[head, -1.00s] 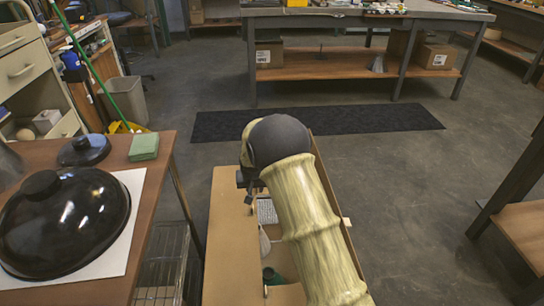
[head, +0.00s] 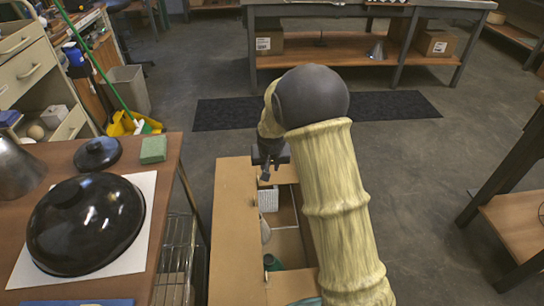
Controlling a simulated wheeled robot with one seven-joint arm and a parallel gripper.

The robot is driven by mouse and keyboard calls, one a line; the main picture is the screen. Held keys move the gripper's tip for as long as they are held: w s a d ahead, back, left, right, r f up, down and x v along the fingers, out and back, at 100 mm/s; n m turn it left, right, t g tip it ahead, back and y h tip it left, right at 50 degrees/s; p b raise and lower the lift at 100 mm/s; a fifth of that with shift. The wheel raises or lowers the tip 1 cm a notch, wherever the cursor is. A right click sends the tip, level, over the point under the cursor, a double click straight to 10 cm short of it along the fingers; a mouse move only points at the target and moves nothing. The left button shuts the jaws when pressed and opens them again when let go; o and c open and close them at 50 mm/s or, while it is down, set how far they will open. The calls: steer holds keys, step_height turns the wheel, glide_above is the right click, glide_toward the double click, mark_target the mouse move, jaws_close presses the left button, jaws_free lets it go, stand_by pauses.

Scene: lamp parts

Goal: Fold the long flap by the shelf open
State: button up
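An open cardboard box (head: 290,243) stands on the floor below my arm. Its long tan flap (head: 235,235) on the left, beside the table with the wire shelf (head: 177,255), lies as a broad, roughly level panel. I cannot tell whether it covers part of the box or extends outside it. My gripper (head: 264,178) is dark and points down at the far end of the box, near this flap's inner far corner. Its fingers are too small to tell whether they are open or touching the flap. My arm hides the box's right side.
The box holds a white gridded item (head: 268,199) and a dark green item (head: 272,262). The wooden table (head: 165,195) at left carries a black dome (head: 85,225) and a green block (head: 153,150). A black mat (head: 215,113) lies beyond.

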steer(key=shift+s+d+r+p, duration=0.2)
steer(key=shift+s+r, duration=0.05)
steer(key=shift+r, duration=0.3)
steer(key=shift+s+d+r+p, duration=0.15)
steer(key=shift+s+r, duration=0.1)
steer(key=shift+r, duration=0.25)
steer(key=s+d+r, duration=0.2)
steer(key=s+d, duration=0.1)
steer(key=s, duration=0.6)
steer(key=s+d+r+g, duration=0.1)
steer(key=s+d+r, duration=0.2)
steer(key=s, duration=0.5)
steer(key=s+d+r, duration=0.2)
steer(key=s+d, duration=0.1)
steer(key=s, duration=0.6)
step_height(320, 180, up, 30)
steer(key=p, duration=3)
steer(key=shift+w, duration=0.4)
steer(key=shift+w, duration=0.1)
steer(key=shift+a, duration=0.1)
